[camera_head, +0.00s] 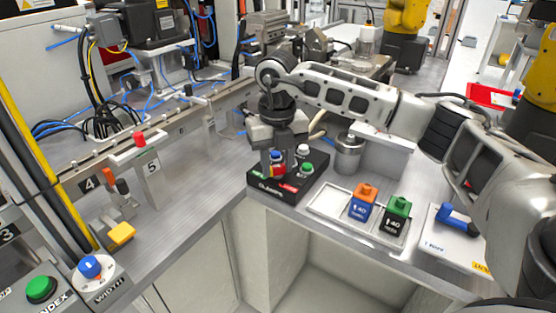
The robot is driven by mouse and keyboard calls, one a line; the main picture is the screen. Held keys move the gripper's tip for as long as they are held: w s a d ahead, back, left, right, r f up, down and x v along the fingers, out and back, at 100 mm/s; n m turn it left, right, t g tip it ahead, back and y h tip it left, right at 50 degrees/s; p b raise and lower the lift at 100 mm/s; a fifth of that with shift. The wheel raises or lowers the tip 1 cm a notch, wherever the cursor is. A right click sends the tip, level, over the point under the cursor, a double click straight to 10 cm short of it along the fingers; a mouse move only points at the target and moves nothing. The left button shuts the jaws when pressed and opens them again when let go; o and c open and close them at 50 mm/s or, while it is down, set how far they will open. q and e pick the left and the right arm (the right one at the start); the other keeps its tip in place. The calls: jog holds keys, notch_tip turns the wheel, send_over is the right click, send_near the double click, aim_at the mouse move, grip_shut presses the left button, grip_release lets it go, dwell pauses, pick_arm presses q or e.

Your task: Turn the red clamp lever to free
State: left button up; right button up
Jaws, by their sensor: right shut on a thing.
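The black clamp box (316,183) stands on the metal bench near the middle, with a CLAMPS label on its front edge. A small red lever part (279,171) shows on its left side, next to bits of blue and yellow. My right gripper (276,162) reaches down over this spot from the right and is shut on the red lever. Its fingers hide much of the lever, so its exact angle is hard to tell. My left gripper is not in view.
A green button (307,168) and a white button (303,150) sit beside the gripper. A metal cylinder (348,153) stands behind right. Orange (364,202) and green (396,220) topped blocks are at right, beside a blue-handled lever (456,217). A rail (165,130) runs at left.

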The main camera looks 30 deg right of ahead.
aim_at(277, 167)
jog(key=shift+r+m, duration=0.1)
jog(key=shift+m, duration=0.5)
jog(key=shift+w+m, duration=0.1)
jog(key=shift+m, duration=0.2)
jog(key=o, duration=1)
notch_tip(277, 167, up, 16)
jog(key=shift+f+p, duration=0.1)
jog(key=shift+p, duration=0.5)
